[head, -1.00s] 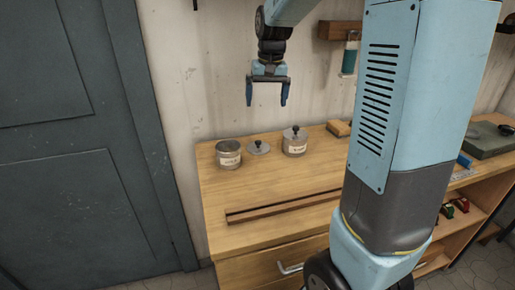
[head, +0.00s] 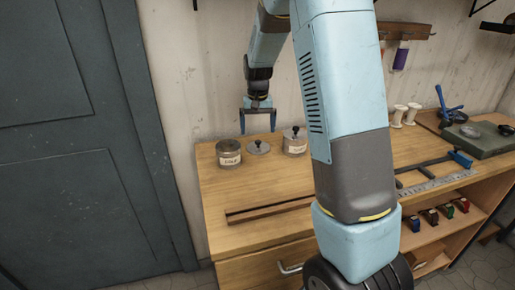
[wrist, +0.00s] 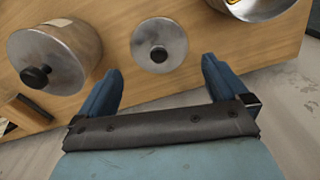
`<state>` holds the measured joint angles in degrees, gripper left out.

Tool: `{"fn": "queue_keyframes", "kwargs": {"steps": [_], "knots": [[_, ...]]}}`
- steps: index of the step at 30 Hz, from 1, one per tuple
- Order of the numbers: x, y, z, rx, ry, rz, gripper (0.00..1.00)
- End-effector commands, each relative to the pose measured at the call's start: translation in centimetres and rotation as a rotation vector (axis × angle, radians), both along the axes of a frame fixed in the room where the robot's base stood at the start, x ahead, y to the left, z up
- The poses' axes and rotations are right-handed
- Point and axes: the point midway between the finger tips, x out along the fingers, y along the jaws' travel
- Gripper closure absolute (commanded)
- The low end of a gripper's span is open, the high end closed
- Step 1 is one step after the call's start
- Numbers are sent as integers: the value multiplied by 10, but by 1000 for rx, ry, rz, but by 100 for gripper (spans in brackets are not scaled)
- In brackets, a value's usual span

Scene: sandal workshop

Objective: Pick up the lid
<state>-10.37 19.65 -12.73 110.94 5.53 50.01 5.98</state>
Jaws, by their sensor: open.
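The lid (head: 259,148) is a small round grey metal disc with a dark knob. It lies flat on the wooden bench between two tins. In the wrist view the lid (wrist: 172,37) is at the top centre, just beyond my fingertips. My gripper (head: 258,124) is open and empty, with its blue fingers pointing down above the lid in the head view. In the wrist view the two fingers of my gripper (wrist: 162,72) are spread wide, one on each side below the lid, not touching it.
A labelled tin without a lid (head: 229,158) stands left of the lid, and a tin with a knobbed lid (head: 295,144) stands right of it. A long wooden strip (head: 268,208) lies in front on the bench (head: 225,190). The wall is close behind.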

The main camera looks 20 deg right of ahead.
Motion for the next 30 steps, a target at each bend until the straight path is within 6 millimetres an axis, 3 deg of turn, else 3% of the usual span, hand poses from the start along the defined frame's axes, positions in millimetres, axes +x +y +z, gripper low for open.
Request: {"fn": "queue_keyframes", "kwargs": {"steps": [11, 21, 28, 30], "knots": [[1, -1, -23, 0, 2, -1, 0], [4, -3, -64, 0, 1, -2, 0], [5, -4, -66, 0, -1, -1, 0], [5, -4, -66, 0, -1, -2, 6]]}}
